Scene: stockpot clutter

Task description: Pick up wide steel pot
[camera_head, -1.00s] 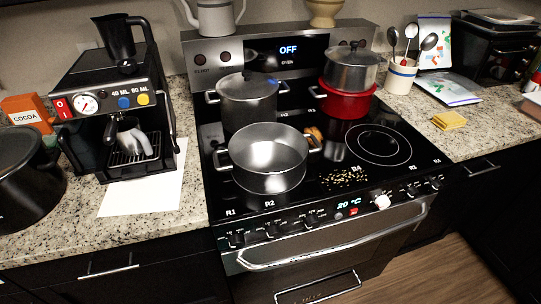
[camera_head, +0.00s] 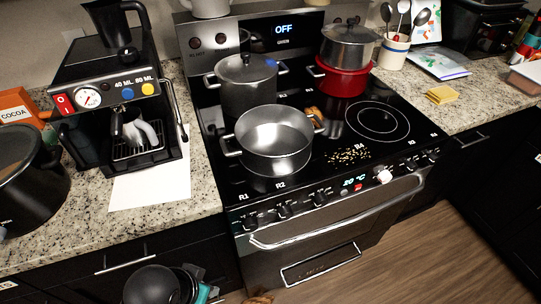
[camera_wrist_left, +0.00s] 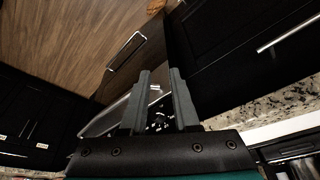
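The wide steel pot (camera_head: 273,150) stands upright and without a lid on the front left of the black cooktop (camera_head: 375,150), with a loop handle on each side. Its inside looks empty. In the left wrist view my left gripper (camera_wrist_left: 160,72) has its two grey fingers apart with nothing held between them. The wide steel pot cannot be made out in that view. Dark and teal parts of my arm show low in the head view, below the counter edge and well apart from the pot. My right gripper is not in view.
A taller lidded pot (camera_head: 247,92) stands close behind the wide pot. A red pot (camera_head: 341,82) with a steel lidded pot (camera_head: 347,52) on it is at the back right. A coffee machine (camera_head: 122,105) stands left. The oven handle (camera_head: 340,222) juts out in front.

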